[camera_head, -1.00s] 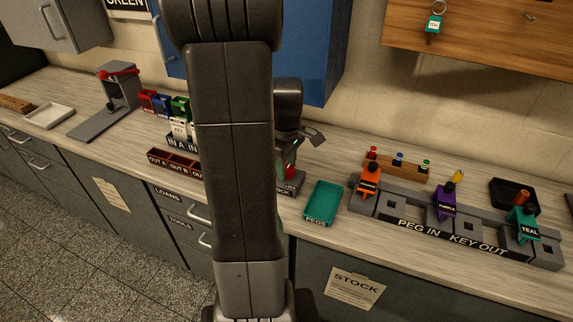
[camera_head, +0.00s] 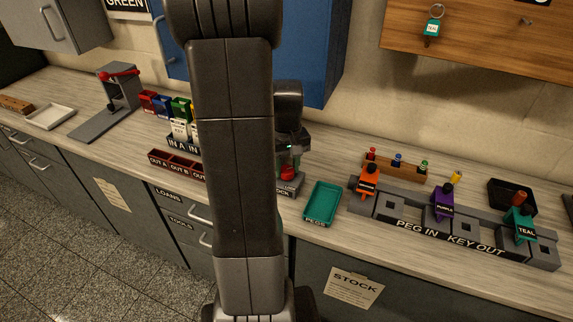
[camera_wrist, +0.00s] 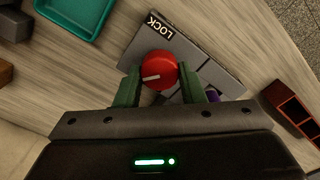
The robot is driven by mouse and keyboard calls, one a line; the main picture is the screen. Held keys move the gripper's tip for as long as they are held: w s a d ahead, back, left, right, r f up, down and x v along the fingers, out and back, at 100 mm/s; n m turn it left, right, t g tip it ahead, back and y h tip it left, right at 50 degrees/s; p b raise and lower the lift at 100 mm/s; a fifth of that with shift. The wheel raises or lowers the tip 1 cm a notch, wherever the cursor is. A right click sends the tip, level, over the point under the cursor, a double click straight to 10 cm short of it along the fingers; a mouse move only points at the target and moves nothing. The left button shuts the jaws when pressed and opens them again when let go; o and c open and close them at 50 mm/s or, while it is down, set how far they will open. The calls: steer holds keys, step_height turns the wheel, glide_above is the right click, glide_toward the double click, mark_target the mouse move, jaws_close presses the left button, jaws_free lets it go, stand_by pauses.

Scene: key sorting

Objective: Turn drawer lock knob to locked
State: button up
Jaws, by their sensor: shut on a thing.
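The red lock knob (camera_wrist: 158,70) sits on a grey base plate (camera_wrist: 208,66) marked LOCK, on the counter. A white mark on the knob's top points to the left in the wrist view. My gripper (camera_wrist: 165,82) is shut on the knob, with a green finger on each side of it. In the head view the knob (camera_head: 288,173) shows beside my arm, under my gripper (camera_head: 287,162), and my arm hides part of the base. A purple thing (camera_wrist: 214,94) shows partly behind the right finger in the wrist view.
A teal PEGS tray (camera_head: 322,204) stands right of the lock base. A grey PEG IN / KEY OUT rack (camera_head: 393,209) holds orange, purple and teal tagged pieces further right. The red-brown OUT tray (camera_head: 165,159) lies left, partly behind my arm.

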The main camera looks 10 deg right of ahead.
mark_target(287, 169)
steer(key=m, duration=0.5)
steer(key=shift+d+m, duration=0.1)
steer(key=shift+m, duration=0.3)
stand_by(0.4)
steer(key=o, duration=1)
step_height(287, 169, up, 14)
steer(key=p, duration=0.1)
steer(key=shift+f, duration=0.1)
